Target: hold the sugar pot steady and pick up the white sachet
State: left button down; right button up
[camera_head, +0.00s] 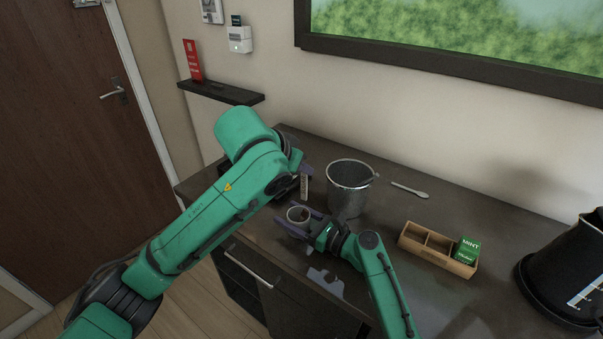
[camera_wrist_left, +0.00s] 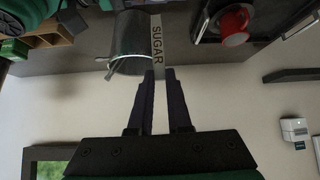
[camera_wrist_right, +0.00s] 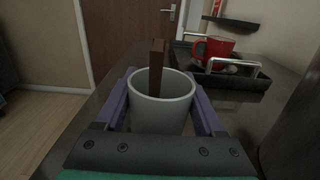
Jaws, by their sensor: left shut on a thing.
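The white sachet (camera_wrist_left: 157,38), a slim stick marked SUGAR, stands between the fingertips of my left gripper (camera_wrist_left: 158,75), which is shut on it. In the head view the sachet (camera_head: 304,187) is upright above the counter, just behind the sugar pot (camera_head: 292,216). The pot is a small pale cup, upright, with a brown stick (camera_wrist_right: 157,68) standing in it. My right gripper (camera_wrist_right: 162,105) has one finger on each side of the pot (camera_wrist_right: 161,115). I cannot tell whether both fingers press on it.
A metal ice bucket (camera_head: 348,188) stands close to the right of the sachet. A wooden box (camera_head: 425,256) with a green mint packet (camera_head: 467,250), a spoon (camera_head: 410,191) and a black kettle (camera_head: 562,275) are further right. A red cup (camera_wrist_right: 214,50) sits on a dark tray (camera_wrist_right: 240,86).

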jog(key=o, duration=0.4)
jog(key=shift+f, duration=0.1)
jog(key=shift+d, duration=0.1)
